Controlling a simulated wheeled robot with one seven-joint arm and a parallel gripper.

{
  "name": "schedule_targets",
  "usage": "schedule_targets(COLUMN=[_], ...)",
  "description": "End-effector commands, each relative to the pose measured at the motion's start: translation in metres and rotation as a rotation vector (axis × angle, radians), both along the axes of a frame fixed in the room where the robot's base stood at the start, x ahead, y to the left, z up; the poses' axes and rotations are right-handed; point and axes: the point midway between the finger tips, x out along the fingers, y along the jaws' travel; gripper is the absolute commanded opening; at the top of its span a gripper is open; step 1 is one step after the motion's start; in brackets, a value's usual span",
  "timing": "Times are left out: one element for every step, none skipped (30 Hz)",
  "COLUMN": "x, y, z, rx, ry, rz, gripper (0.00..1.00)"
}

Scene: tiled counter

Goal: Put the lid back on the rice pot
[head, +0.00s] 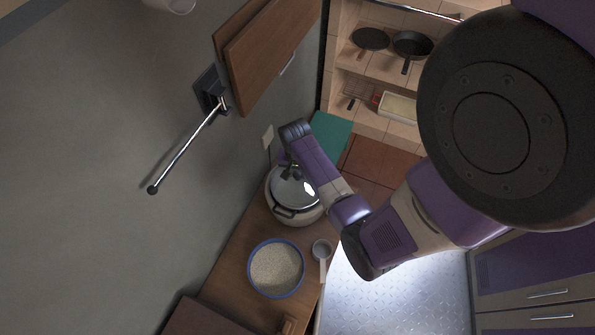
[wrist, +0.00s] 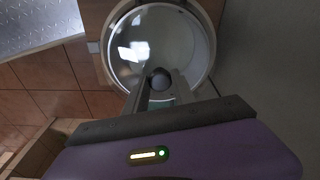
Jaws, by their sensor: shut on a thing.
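The rice pot (head: 279,213) is a pale round pot with a dark handle at its front, standing on the wooden counter. Its glass lid (head: 287,190) lies over the pot's opening. The lid (wrist: 137,38) fills the upper middle of the wrist view, with a round dark knob at its centre. My gripper (wrist: 160,82) is shut on this knob. In the head view my gripper (head: 290,172) is above the lid, partly hidden by my arm. The lid looks roughly centred over the pot; I cannot tell whether it rests on the rim or hangs just above it.
A blue-rimmed bowl of rice (head: 276,268) and a grey measuring cup (head: 321,250) stand on the counter in front of the pot. A teal board (head: 331,132) lies behind it. Shelves with pans (head: 370,39) are further back. The wall (head: 200,225) is close on the left.

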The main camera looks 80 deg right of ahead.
Motion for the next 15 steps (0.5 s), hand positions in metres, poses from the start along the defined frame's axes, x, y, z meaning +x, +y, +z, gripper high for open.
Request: schedule_targets(x=[0.0002, 0.0002, 0.0002, 0.0002, 0.0002, 0.0001, 0.0002, 0.0002, 0.0002, 0.0002, 0.0002, 0.0002, 0.0002, 0.0002, 0.0002], y=[-0.0002, -0.0002, -0.0004, -0.0003, -0.0003, -0.0003, -0.0003, -0.0003, -0.0003, -0.0003, -0.0003, -0.0002, -0.0002, -0.0002, -0.0002], z=[0.0006, 0.0004, 0.0002, 0.0001, 0.0001, 0.0001, 0.0001, 0.0001, 0.0001, 0.0001, 0.0001, 0.0001, 0.0001, 0.0001, 0.0001], rx=[0.0, -0.001, -0.001, -0.001, -0.001, -0.001, -0.001, -0.001, -0.001, -0.001, -0.001, 0.0, 0.0, 0.0, 0.0], ry=[0.0, 0.0, 0.0, 0.0, 0.0, 0.0, 0.0, 0.0, 0.0, 0.0, 0.0, 0.0, 0.0, 0.0, 0.0], rz=[0.0, 0.0, 0.0, 0.0, 0.0, 0.0, 0.0, 0.0, 0.0, 0.0, 0.0, 0.0, 0.0, 0.0, 0.0], gripper=[0.0, 0.0, 0.0, 0.0, 0.0, 0.0, 0.0, 0.0, 0.0, 0.0, 0.0, 0.33, 0.39, 0.45, 0.52])
